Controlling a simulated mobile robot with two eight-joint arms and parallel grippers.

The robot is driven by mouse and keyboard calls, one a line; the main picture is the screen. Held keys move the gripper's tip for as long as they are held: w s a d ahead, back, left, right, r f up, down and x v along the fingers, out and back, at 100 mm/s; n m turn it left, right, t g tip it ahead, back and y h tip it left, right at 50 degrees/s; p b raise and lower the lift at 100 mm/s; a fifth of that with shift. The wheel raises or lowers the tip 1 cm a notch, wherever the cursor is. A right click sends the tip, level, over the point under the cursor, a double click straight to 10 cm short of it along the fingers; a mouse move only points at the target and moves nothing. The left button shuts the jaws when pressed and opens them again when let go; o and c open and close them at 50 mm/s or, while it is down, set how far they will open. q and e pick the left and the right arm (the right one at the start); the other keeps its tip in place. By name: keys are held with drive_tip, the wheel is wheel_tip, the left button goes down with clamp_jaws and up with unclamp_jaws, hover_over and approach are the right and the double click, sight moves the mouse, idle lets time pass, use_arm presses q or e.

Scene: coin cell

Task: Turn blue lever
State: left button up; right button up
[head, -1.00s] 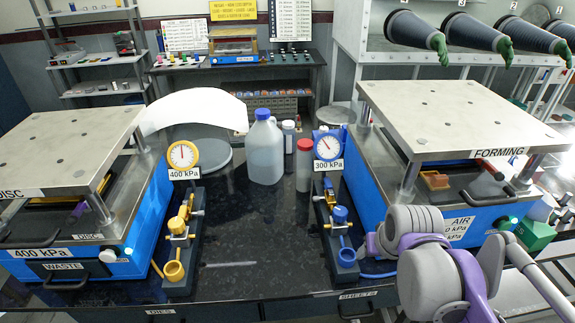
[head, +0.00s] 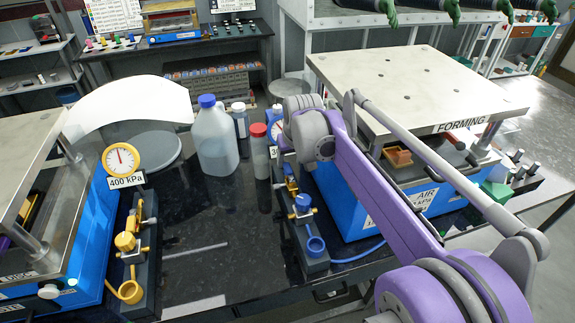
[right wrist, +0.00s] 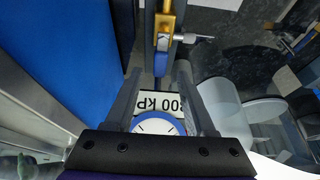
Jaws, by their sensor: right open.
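The blue lever (head: 291,185) sits on the upper brass valve of the right-hand dark valve block (head: 312,262), just below the blue-rimmed gauge. In the right wrist view the lever (right wrist: 161,63) hangs from the brass valve (right wrist: 166,20), with the gauge (right wrist: 158,126) and its kPa label nearer the camera. My right gripper (right wrist: 158,72) is open, its two fingers either side of the lever and label in that picture. I cannot tell the depth between fingertips and lever. In the head view my wrist hides the fingers and part of the gauge. My left gripper is out of view.
The blue forming press (head: 350,205) stands close right of the valve block. A jug (head: 214,145) and a red-capped bottle (head: 259,155) stand close to its left. A yellow valve block (head: 135,250) and its gauge (head: 121,159) are farther left. The black bench between is mostly clear.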

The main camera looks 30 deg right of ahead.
sight(288, 168)
drive_tip(key=shift+x, duration=1.8)
clamp_jaws()
